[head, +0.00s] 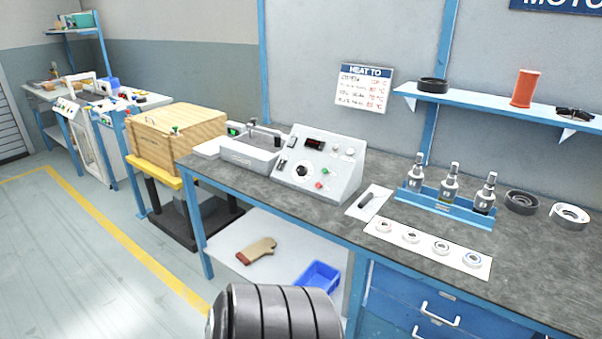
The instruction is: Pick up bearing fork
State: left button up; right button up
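No object can be named the bearing fork with certainty. A small dark elongated tool (372,201) lies on a white card on the grey bench top (330,212), right of the control box, and it may be the fork. It is too small to make out its shape. Neither of my grippers shows in the head view. A dark ribbed rounded part, probably of my own arm, fills the bottom middle.
A control box (335,171) stands left of the card. A blue bin (318,276) and a glove (257,251) lie on the lower shelf.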

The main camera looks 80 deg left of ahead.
aim_at(371, 194)
jog(key=u, duration=2.05)
jog(key=i+u, duration=0.15)
jog(key=i+l, duration=0.05)
